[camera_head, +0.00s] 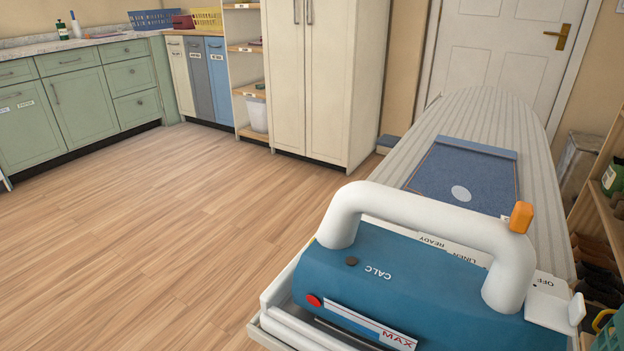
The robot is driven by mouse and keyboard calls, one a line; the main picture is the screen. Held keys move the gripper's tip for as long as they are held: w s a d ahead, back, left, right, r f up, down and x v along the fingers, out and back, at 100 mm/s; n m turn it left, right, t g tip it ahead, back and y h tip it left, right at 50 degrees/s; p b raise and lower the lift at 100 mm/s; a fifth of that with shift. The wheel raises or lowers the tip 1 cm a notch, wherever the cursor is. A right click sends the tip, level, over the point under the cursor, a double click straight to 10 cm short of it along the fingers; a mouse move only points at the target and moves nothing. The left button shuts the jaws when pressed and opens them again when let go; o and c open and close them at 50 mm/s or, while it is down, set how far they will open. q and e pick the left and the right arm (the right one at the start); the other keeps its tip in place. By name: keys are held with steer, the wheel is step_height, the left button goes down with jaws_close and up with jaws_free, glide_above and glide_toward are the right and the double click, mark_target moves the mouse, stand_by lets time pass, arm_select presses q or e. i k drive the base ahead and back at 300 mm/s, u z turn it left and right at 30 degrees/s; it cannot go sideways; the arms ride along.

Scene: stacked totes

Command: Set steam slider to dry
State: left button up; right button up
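A large blue iron (400,295) with a white arched handle (432,212) fills the lower right, on or beside the near end of the ironing board. An orange tab (521,217) sticks up at the right side of the handle. A red round button (313,300) and a dark button by the word CALC are on the blue body. A white strip marked MAX (385,334) is on the near side. Labels READY, LINEN and OFF show behind the handle. I cannot tell which part is the steam slider, and no DRY mark is readable. Neither gripper is in view.
The striped ironing board (480,115) runs back toward a white door (500,45), with a blue denim piece (465,172) on it. A shelf rack (600,200) stands close on the right. Green cabinets (95,85) and a tall cream cupboard line the back. The wooden floor at left is clear.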

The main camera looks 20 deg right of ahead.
mark_target(523, 213)
steer(key=z, duration=3.2)
steer(key=k, duration=1.1)
steer(key=u, duration=1.5)
